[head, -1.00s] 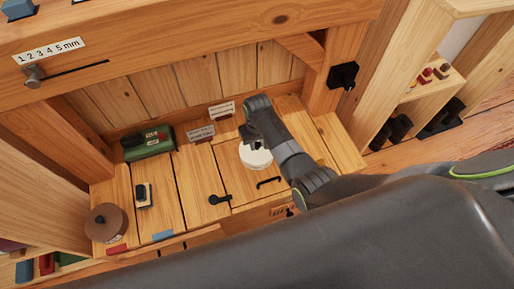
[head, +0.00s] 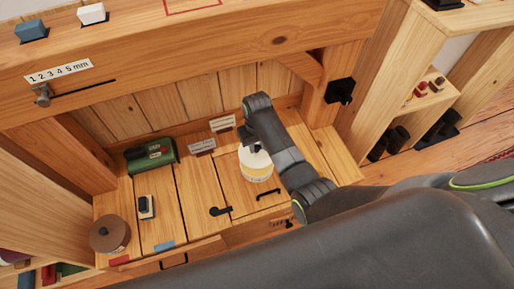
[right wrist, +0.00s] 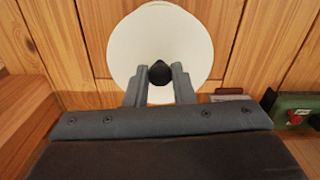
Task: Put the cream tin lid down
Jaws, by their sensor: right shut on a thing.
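The cream tin lid is a pale round disc (right wrist: 160,35) with a black knob (right wrist: 160,73), large in the right wrist view. My right gripper (right wrist: 160,75) is shut on the knob, one finger on each side. In the head view the same gripper (head: 254,142) reaches down over the lid (head: 248,157) and partly hides it. A pale tin with a yellow band (head: 259,174) shows directly below the lid, on the wooden bench. Whether the lid touches the tin rim cannot be told. My left gripper is not in view.
A green box (head: 150,154), a brown round container (head: 109,234) and a small dark-handled block (head: 146,207) stand left on the bench (head: 202,185). Black handles (head: 268,193) lie in front of the tin. A thick beam (head: 190,45) crosses above; small label signs (head: 222,123) stand behind.

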